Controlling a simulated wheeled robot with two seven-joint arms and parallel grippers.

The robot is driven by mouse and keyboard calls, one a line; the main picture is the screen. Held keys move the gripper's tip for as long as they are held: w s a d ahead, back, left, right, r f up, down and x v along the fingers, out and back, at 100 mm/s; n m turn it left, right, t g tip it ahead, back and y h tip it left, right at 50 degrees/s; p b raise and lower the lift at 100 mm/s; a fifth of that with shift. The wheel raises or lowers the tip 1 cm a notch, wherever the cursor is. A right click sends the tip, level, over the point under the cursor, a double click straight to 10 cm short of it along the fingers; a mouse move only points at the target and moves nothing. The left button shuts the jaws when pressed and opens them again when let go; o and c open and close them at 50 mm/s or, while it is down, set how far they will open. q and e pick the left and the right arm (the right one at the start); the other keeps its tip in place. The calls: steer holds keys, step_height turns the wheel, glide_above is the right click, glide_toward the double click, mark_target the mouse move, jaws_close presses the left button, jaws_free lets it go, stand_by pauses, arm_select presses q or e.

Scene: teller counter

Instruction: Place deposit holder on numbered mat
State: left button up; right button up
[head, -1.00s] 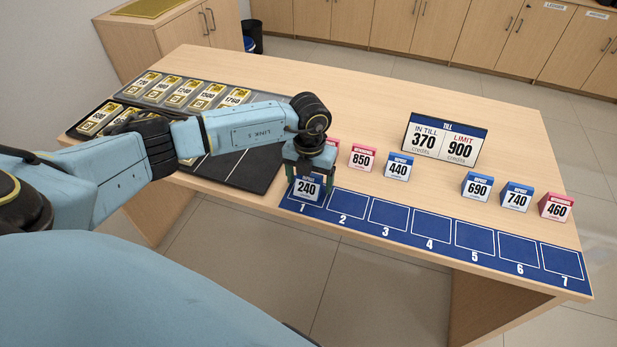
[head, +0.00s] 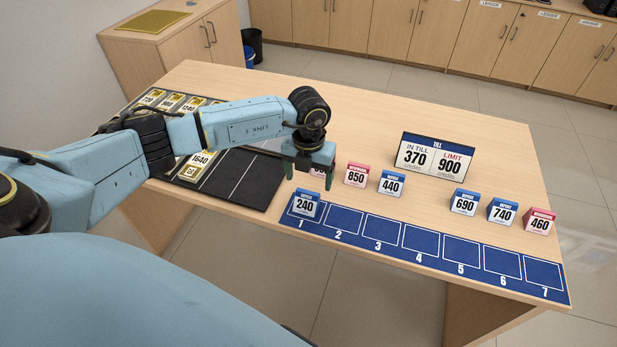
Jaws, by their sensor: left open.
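The blue deposit holder marked 240 (head: 305,205) stands upright on square 1 of the blue numbered mat (head: 345,242). Squares 2 to 7 of the mat are empty. My left gripper (head: 308,181) is open and empty, above and just behind the 240 holder, apart from it. Behind the mat stand blue deposit holders marked 440 (head: 391,184), 690 (head: 464,202) and 740 (head: 502,211). Pink holders marked 850 (head: 356,174) and 460 (head: 539,222) stand in the same row. Another pink holder (head: 317,171) is partly hidden behind my left gripper. My right gripper is out of view.
A dark tray (head: 240,180) with several gold-labelled pieces lies at left, partly under my left arm. The table (head: 370,110) is clear toward the back.

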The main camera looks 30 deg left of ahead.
mark_target(308, 193)
arm_select(q)
steer(key=shift+r+p, duration=1.25)
steer(key=shift+r, duration=0.85)
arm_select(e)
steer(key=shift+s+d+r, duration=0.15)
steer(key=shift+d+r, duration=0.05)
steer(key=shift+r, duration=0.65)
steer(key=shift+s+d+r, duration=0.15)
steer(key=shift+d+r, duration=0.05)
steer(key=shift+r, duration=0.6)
